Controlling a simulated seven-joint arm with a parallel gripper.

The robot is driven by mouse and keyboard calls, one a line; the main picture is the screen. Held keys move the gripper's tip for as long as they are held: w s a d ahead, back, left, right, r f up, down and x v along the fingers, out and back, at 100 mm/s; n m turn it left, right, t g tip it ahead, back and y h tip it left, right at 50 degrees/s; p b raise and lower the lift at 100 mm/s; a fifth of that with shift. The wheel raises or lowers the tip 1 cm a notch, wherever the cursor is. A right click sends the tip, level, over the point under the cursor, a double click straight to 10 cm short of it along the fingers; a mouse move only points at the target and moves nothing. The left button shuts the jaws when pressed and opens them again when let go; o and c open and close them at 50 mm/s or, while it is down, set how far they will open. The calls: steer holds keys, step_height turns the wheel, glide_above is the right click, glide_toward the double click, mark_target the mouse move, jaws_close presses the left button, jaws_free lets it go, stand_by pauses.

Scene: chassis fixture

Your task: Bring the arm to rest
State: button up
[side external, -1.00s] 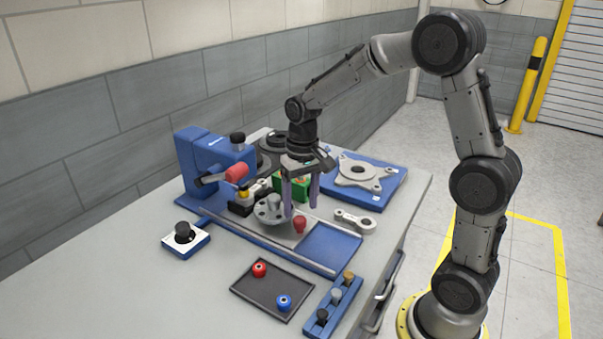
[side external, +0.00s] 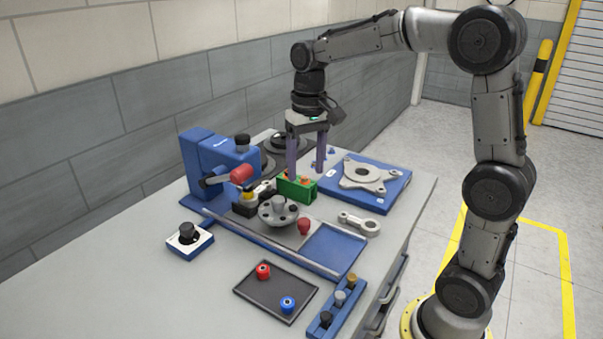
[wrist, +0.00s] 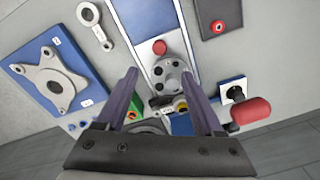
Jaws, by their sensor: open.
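My gripper (side external: 306,161) is open and empty, raised above the back part of the bench. Its two purple fingers point down, over the area around the green block (side external: 298,188). In the wrist view the open fingers (wrist: 166,90) appear on both sides of the grey flanged disc (wrist: 173,76), with nothing between the tips. The grey disc also shows in the side view (side external: 278,213), lying on the blue fixture base (side external: 330,249) beside a red knob (side external: 304,226).
A blue press (side external: 208,162) with a red handle (side external: 241,174) stands at left. A blue plate with a grey star-shaped part (side external: 369,173) lies at right. A grey link (side external: 358,224), a dark tray (side external: 253,291) and a blue peg rack (side external: 324,322) are nearer the front.

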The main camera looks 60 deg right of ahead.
steer(key=s+a+r+n+t, duration=0.25)
steer(key=s+a+r, duration=0.3)
steer(key=s, duration=0.45)
steer(key=s+f+n+t, duration=0.3)
steer(key=s+f, duration=0.3)
steer(key=s, duration=0.3)
steer(key=shift+s+a, duration=0.2)
steer(key=shift+a, duration=0.2)
